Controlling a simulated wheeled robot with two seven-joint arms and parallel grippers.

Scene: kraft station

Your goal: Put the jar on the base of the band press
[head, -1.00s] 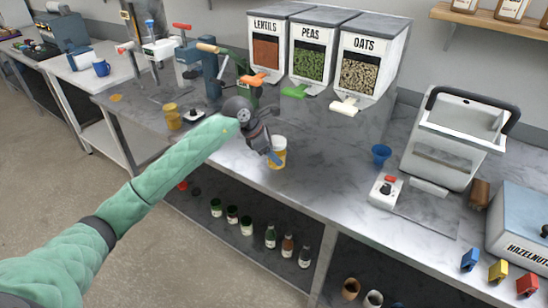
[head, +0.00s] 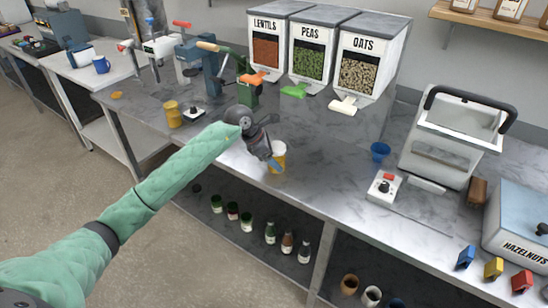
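A yellow jar with a pale band (head: 280,150) stands upright near the front edge of the grey counter. My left gripper (head: 274,163) is down at the jar's left side, with a blue fingertip in front of it. The gripper hides part of the jar, and I cannot tell whether the fingers are closed on it. Several bench presses stand at the back left: a blue one with a wooden handle (head: 211,72), a green one with an orange handle (head: 243,93) and a white one (head: 160,48). I cannot tell which is the band press. My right gripper is out of view.
Another yellow jar (head: 174,114) stands further left, beside a small dark-knobbed plate (head: 194,113). Dispensers of lentils, peas and oats (head: 358,72) stand at the back. A blue funnel-like cup (head: 380,151) and a white machine (head: 450,140) are to the right. The counter between jar and dispensers is clear.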

